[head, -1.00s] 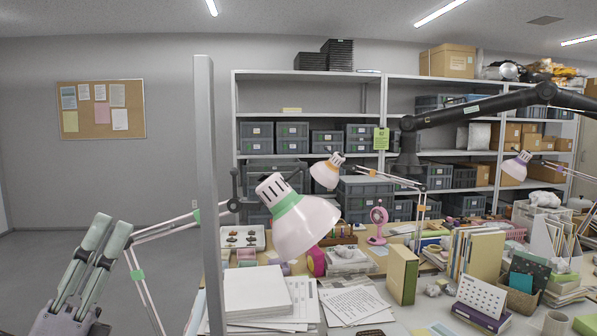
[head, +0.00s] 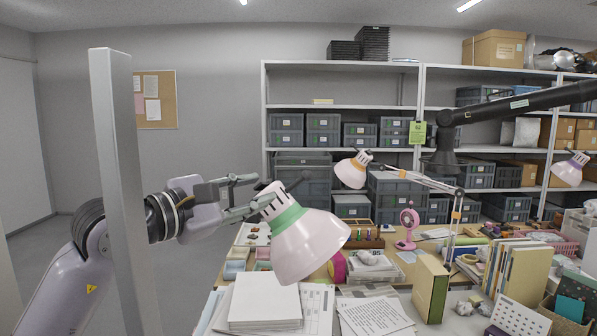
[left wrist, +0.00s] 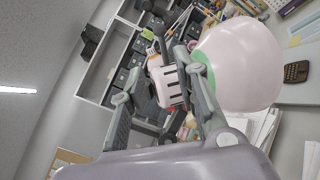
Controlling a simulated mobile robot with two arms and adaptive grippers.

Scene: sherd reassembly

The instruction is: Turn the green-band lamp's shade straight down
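The green-band lamp has a pale pinkish-white shade (head: 312,245) with a green band (head: 287,217) and a slotted white cap (head: 270,200). In the head view, the shade is tilted, its mouth facing down and to the right. My left gripper (head: 255,194) is at the cap from the left. In the left wrist view, its two fingers stand apart on either side of the slotted cap (left wrist: 170,87), and the shade (left wrist: 243,65) lies to the right. I cannot tell whether either finger touches. My right gripper is not in view.
A grey post (head: 118,190) stands in front of my left arm. Paper stacks (head: 265,300) lie below the shade. An orange-band lamp (head: 350,172) and a pink fan (head: 408,228) stand behind. A black jointed arm (head: 520,104) reaches in from the right.

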